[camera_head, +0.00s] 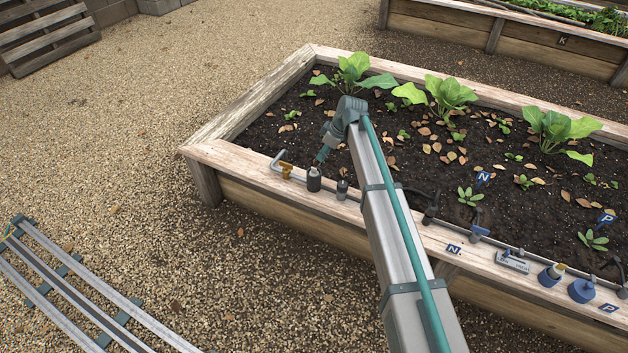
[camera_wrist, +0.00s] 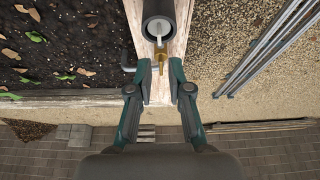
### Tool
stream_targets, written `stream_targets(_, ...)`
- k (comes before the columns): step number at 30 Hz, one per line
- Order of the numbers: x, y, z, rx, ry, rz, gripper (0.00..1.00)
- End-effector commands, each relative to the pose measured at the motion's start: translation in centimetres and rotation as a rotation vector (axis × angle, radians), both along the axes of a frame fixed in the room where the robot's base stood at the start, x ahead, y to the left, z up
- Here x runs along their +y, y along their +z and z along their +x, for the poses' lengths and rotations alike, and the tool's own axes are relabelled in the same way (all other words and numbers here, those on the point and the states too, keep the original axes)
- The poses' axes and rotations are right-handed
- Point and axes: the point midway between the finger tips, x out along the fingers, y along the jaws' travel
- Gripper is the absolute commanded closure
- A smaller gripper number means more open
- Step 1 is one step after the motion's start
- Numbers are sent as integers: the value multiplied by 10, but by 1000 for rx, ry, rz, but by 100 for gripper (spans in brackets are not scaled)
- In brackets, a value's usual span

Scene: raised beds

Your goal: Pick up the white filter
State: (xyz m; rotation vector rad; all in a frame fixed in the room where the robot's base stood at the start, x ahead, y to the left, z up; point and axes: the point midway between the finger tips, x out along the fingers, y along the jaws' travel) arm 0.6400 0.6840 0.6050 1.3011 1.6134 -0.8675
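In the wrist view a slim white piece (camera_wrist: 159,39), which looks like the filter, shows inside the open mouth of a dark grey cylinder (camera_wrist: 148,8). The cylinder lies ahead of the fingertips in the wrist view. In the head view my gripper (camera_head: 322,155) is above the rim, close to the left cylinder.
A brass fitting (camera_head: 286,171) and a bent grey pipe (camera_head: 277,160) sit left of the cylinder. Leafy plants (camera_head: 354,70) grow in the bed. Metal rails (camera_head: 75,285) lie on the gravel at the left.

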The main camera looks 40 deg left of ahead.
Motion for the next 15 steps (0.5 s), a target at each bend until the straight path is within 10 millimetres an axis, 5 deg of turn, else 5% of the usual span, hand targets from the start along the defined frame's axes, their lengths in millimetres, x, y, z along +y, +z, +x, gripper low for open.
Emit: stream_targets(15, 21, -50, -4, 1, -3, -1, 81)
